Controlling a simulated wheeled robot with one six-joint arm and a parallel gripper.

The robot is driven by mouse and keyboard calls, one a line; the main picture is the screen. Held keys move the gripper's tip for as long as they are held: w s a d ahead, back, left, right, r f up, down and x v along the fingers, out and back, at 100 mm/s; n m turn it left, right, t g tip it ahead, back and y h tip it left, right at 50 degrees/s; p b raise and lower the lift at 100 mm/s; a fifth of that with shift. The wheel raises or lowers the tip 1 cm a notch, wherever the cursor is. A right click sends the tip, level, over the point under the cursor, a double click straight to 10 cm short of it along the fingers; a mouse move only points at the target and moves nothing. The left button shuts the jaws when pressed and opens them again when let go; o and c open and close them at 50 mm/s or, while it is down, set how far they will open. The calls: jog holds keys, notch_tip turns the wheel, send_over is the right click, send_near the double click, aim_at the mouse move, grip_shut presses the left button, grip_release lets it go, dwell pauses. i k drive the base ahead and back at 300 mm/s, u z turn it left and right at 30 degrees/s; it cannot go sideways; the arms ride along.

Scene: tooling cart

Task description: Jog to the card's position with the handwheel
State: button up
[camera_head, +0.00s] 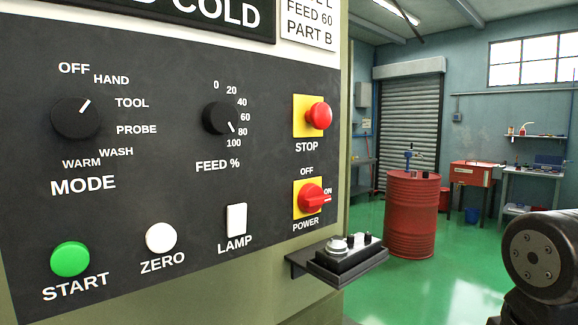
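The card (309,27) is at the top, cut off by the frame edge; "FEED 60" and "PART B" are readable, and the line above ends in "L". A black box with a round silver knob and small black knobs (345,258), perhaps the handwheel unit, sits on a small dark shelf right of the panel. The MODE knob (76,118) has its white mark toward HAND. The FEED % knob (220,118) has its mark toward the 80–100 end. The POWER switch (312,198) points to ON. My gripper is not in view; a dark link of my arm shows at lower right.
The dark control panel (150,215) also carries a green START button (70,259), a white ZERO button (160,238), a white LAMP switch (236,219) and a red STOP button (319,116). A red drum (411,215) stands beyond on open green floor.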

aim_at(337, 248)
jog(key=u, duration=0.8)
jog(key=i, duration=0.5)
jog(key=z, duration=0.45)
